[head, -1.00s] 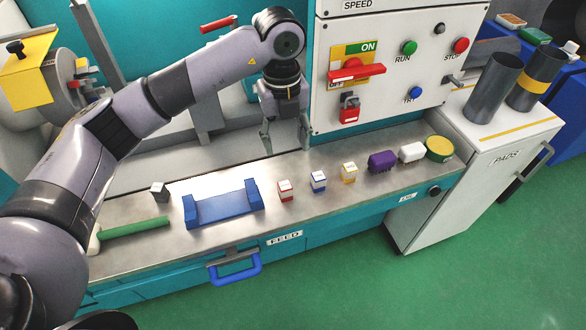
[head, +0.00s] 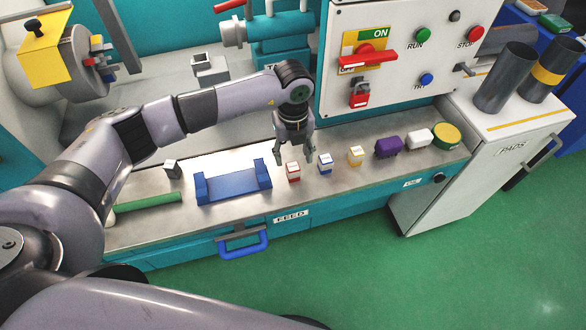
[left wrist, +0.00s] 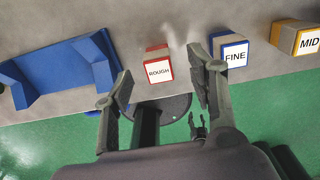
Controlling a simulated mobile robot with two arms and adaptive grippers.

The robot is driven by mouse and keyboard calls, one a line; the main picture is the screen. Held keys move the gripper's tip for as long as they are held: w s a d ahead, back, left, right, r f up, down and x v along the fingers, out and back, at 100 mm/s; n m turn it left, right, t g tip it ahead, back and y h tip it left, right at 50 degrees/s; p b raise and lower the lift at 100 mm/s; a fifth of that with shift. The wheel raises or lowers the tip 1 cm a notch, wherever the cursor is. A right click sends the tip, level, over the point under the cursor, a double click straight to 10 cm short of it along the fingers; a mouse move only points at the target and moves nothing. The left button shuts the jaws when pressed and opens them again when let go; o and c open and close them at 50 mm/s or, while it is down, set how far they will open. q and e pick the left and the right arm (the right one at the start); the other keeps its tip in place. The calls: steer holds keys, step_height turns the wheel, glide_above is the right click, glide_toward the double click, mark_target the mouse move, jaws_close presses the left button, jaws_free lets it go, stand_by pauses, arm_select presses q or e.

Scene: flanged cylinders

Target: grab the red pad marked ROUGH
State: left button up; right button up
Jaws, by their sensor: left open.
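The red pad marked ROUGH (head: 293,172) is a small red and white block on the metal bench, right of the blue cradle. My left gripper (head: 295,160) is open and empty just above and behind the pad in the head view. In the left wrist view my gripper (left wrist: 160,83) has its fingers spread, with the pad seen between and beyond the tips. Contact with the pad is not visible.
The blue FINE pad (head: 325,164) stands close right of the red one, then the yellow MID pad (head: 355,156). A purple block (head: 388,147) is farther right. The blue cradle (head: 233,185) is on the left. The control panel (head: 440,50) rises behind.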

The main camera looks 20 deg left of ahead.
mark_target(292, 163)
arm_select(q)
step_height(292, 163, down, 4)
steer(key=shift+s+a+r+p, duration=0.1)
steer(key=shift+a+p, duration=0.05)
steer(key=shift+p, duration=0.45)
steer(key=shift+f, duration=0.4)
steer(key=c, duration=0.5)
jaws_close()
arm_select(e)
steer(key=shift+s+d+r, duration=0.15)
steer(key=shift+s+r, duration=0.65)
